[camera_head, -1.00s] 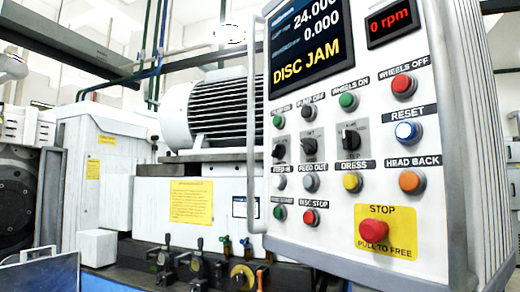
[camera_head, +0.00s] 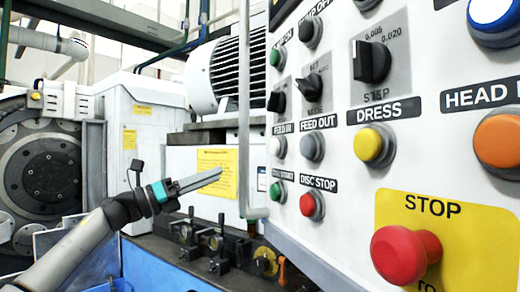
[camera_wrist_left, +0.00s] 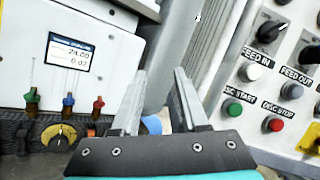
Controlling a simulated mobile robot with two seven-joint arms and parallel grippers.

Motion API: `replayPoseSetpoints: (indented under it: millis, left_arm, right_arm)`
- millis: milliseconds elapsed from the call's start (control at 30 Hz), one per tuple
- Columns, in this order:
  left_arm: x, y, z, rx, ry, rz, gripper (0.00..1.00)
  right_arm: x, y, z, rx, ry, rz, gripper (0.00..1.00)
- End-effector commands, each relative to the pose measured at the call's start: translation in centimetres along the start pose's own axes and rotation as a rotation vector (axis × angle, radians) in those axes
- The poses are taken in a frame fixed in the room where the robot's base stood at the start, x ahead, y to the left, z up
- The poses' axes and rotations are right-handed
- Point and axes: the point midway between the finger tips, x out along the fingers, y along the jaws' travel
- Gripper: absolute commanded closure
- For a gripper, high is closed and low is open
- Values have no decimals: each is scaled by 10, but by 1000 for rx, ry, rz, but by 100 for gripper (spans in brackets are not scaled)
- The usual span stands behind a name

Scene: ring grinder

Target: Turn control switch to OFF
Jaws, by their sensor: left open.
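Black rotary switches sit on the white control panel (camera_head: 345,175) in the head view: a left one (camera_head: 276,102), a middle one (camera_head: 311,88) marked MODE and a right one (camera_head: 371,62) marked STEP. No OFF label for a control switch is legible, so I cannot tell which it is. My left gripper (camera_head: 218,176) is left of the panel, apart from it, below the switches' height. In the left wrist view its fingers (camera_wrist_left: 161,76) are apart and empty. That view shows a black switch (camera_wrist_left: 270,32) at upper right. My right gripper is not in view.
A vertical handle bar (camera_head: 244,110) runs along the panel's left edge. A red STOP button (camera_head: 402,254) and a yellow DRESS button (camera_head: 374,146) stick out from the panel. Valves and levers (camera_head: 205,240) stand on the machine behind my left gripper.

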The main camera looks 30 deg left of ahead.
Motion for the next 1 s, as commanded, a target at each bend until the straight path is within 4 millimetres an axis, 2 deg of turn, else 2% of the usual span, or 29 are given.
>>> replayPoseSetpoints:
  millis: [33, 100, 200, 333, 433, 567, 767, 1000]
  left_arm:
    - [-2, -44, 32, 182, 42, -51, 56]
    - [-10, -94, 56, 401, 106, -99, 56]
    - [-24, -149, 76, 668, 187, -138, 56]
    - [-42, -193, 86, 906, 271, -152, 56]
    - [-51, -209, 88, 1006, 309, -152, 56]
    - [-50, -216, 88, 1049, 330, -152, 56]
    - [-23, -216, 79, 1047, 333, -154, 56]
    - [13, -215, 68, 1044, 330, -154, 56]
  right_arm:
    - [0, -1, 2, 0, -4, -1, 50]
    - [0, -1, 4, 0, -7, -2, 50]
    - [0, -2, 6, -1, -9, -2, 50]
    - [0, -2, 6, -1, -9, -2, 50]
    - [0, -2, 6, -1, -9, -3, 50]
    - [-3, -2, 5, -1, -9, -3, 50]
    - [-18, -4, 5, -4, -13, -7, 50]
    - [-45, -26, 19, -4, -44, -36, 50]
